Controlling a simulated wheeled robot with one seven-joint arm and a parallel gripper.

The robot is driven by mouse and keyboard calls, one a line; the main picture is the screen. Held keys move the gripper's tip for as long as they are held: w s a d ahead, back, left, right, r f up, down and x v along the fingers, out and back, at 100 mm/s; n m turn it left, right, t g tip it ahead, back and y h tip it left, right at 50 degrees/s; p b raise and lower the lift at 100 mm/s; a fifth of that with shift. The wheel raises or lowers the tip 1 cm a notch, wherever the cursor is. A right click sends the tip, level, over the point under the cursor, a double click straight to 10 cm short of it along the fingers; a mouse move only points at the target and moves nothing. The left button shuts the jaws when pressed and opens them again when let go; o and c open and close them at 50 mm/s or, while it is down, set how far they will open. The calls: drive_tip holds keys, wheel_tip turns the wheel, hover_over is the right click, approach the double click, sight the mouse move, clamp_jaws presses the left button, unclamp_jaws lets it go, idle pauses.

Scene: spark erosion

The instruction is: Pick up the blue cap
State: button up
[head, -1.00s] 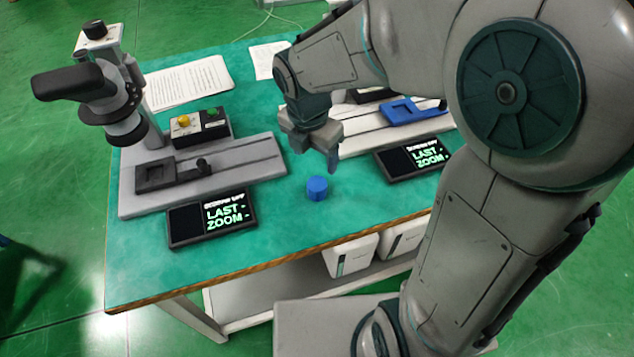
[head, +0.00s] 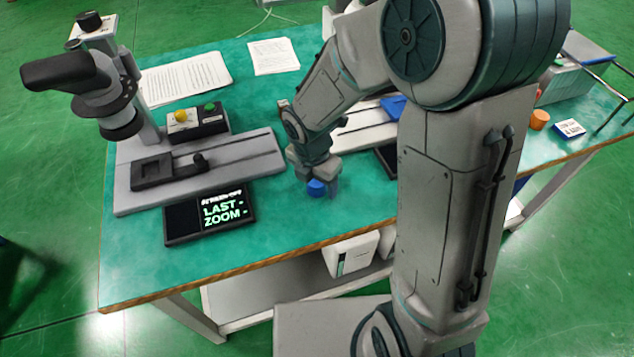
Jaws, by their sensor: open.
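The blue cap (head: 317,188) stands on the green tabletop (head: 270,240), right of the left-hand display, near the front edge of the table. My gripper (head: 320,185) points down right at the cap, with its fingers low beside it and the cap showing between them. The gripper is open. The upper part of the cap is partly hidden by the gripper, and I cannot tell whether a finger touches it.
A microscope (head: 95,85) on a grey base stands at the left, with a black display (head: 210,214) before it. Papers (head: 185,78) lie behind. My arm hides much of the right-hand station. An orange cap (head: 539,119) sits at the far right.

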drive_tip(key=shift+c, duration=0.4)
drive_tip(key=c, duration=1)
drive_tip(key=shift+o, duration=0.2)
drive_tip(key=shift+r, duration=0.15)
